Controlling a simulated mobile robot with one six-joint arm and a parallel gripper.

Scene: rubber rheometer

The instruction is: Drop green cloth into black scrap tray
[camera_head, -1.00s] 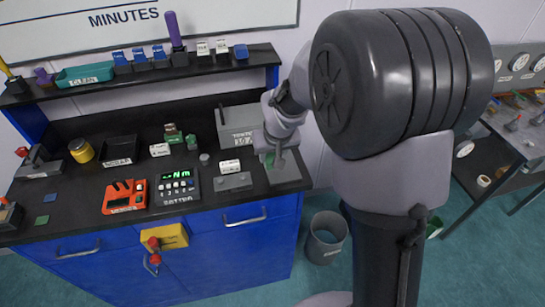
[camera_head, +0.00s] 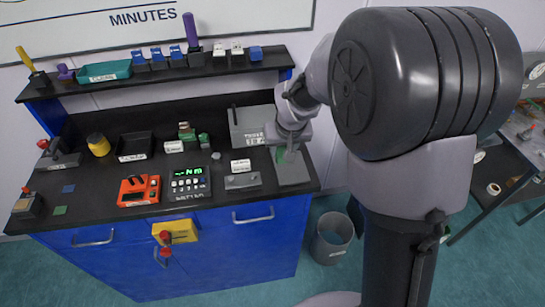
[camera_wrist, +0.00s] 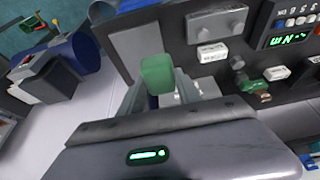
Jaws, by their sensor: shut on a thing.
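My gripper (camera_head: 287,152) is over the grey plate at the right end of the black bench. In the wrist view my gripper (camera_wrist: 158,92) is shut on the green cloth (camera_wrist: 157,74), which shows as a small green block between the fingers. In the head view only a bit of the green cloth (camera_head: 280,154) shows beside the fingers. The black scrap tray (camera_head: 120,157) lies on the bench well to the left of my gripper. It is shallow, has a white label on its front, and looks empty. The tray cannot be made out in the wrist view.
Between gripper and tray stand a white labelled block (camera_head: 241,166), a keypad device with green display (camera_head: 190,183) and small green items (camera_head: 187,133). A grey box (camera_head: 252,125) stands behind. A yellow jar (camera_head: 98,145) is left of the tray; a shelf (camera_head: 160,78) runs above.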

